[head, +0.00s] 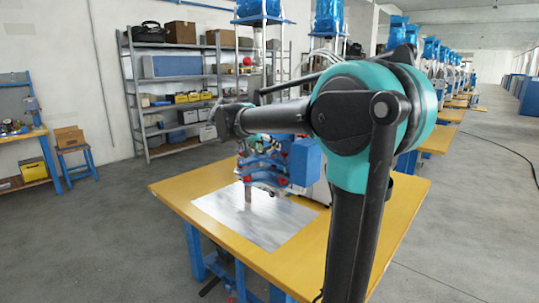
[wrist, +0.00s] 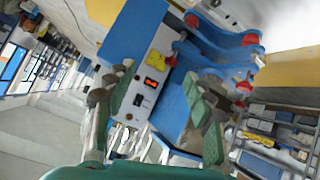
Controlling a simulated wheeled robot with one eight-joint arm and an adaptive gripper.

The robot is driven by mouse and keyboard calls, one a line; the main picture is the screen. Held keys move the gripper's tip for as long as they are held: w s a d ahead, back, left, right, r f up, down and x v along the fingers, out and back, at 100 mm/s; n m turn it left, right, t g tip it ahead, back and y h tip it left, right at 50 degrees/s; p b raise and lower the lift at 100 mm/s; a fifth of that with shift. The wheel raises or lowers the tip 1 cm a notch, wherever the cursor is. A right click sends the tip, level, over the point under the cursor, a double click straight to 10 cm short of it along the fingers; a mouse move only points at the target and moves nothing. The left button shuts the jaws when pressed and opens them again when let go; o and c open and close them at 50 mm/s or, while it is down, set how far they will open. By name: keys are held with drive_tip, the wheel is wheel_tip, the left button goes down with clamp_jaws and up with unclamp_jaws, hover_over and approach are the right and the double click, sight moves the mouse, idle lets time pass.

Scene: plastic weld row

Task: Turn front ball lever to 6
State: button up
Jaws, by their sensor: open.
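The blue welding machine (head: 303,160) stands on the yellow table, partly hidden behind my arm. In the wrist view its blue body (wrist: 133,32) carries a pale control panel (wrist: 142,84) with a red switch (wrist: 151,87) and a yellow part (wrist: 156,60). Several red round ends show on the blue arms, one at upper right (wrist: 250,39) and one lower (wrist: 244,87). I cannot tell which of them is the front ball lever, and no number scale is readable. My gripper (wrist: 160,75) is open, its green-padded fingers spread in front of the panel, with nothing visibly held.
The yellow table (head: 172,190) bears a grey metal sheet (head: 255,222) under the machine. Grey shelves (head: 135,95) with boxes stand against the back wall. More machine tables (head: 436,138) run along the right.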

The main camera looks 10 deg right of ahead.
drive_tip(key=shift+s+d+f+y, duration=0.2)
drive_tip(key=shift+s+f, duration=0.2)
drive_tip(key=shift+f, duration=0.2)
drive_tip(key=shift+s+d+f+y, duration=0.1)
drive_tip(key=shift+s+d+f, duration=0.05)
drive_tip(key=shift+s+f, duration=0.35)
drive_tip(key=shift+w, duration=0.1)
